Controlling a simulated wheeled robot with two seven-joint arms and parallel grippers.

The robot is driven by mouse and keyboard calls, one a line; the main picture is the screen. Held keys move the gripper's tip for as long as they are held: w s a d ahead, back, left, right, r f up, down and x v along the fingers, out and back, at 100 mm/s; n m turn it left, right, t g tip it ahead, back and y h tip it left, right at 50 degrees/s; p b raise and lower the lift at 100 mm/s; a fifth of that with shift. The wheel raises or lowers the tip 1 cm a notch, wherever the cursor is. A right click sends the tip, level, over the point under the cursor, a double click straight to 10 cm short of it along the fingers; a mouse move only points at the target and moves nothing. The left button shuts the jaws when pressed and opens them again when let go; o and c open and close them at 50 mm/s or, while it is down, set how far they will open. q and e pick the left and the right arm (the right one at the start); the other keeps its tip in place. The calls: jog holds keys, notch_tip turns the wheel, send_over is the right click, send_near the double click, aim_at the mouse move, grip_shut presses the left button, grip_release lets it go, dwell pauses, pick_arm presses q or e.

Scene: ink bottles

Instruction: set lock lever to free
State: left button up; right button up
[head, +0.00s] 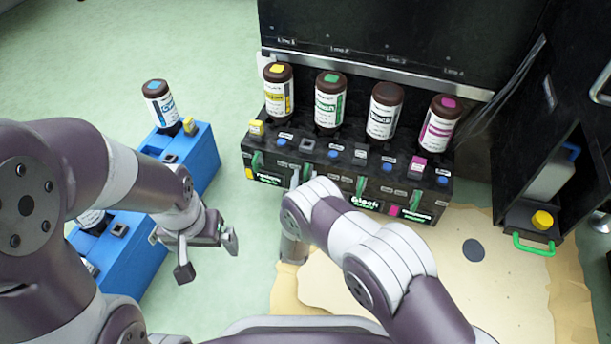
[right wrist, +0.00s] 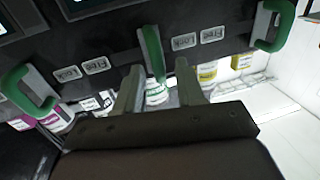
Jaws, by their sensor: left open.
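A black ink unit (head: 330,176) with several lanes stands at the back, with green levers along its front. In the right wrist view, a green lever (right wrist: 152,50) stands at the centre, between small label plates (right wrist: 198,38) whose words look upside down. My right gripper (right wrist: 160,76) is open, its two fingers apart on either side of that lever's near end; contact cannot be told. In the head view my right arm hides this lever and most of the gripper. My left gripper (head: 208,257) is open and empty above the floor, beside the blue racks.
Ink bottles with yellow (head: 278,90), green (head: 329,100), black (head: 384,110) and magenta (head: 440,122) markings stand on the unit. Other green levers flank the central one (right wrist: 25,95). Blue racks (head: 205,160) stand at left. An open black cabinet (head: 520,165) stands at right.

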grip_shut()
jog(key=shift+s+d+r+p, duration=0.1)
jog(key=shift+s+d+p, duration=0.2)
jog(key=shift+d+p, duration=0.4)
jog(key=shift+s+d+p, duration=0.25)
jog(key=shift+d+p, duration=0.15)
jog(key=shift+d, duration=0.5)
jog(key=shift+o, duration=0.7)
grip_release()
jog(key=shift+d, duration=0.1)
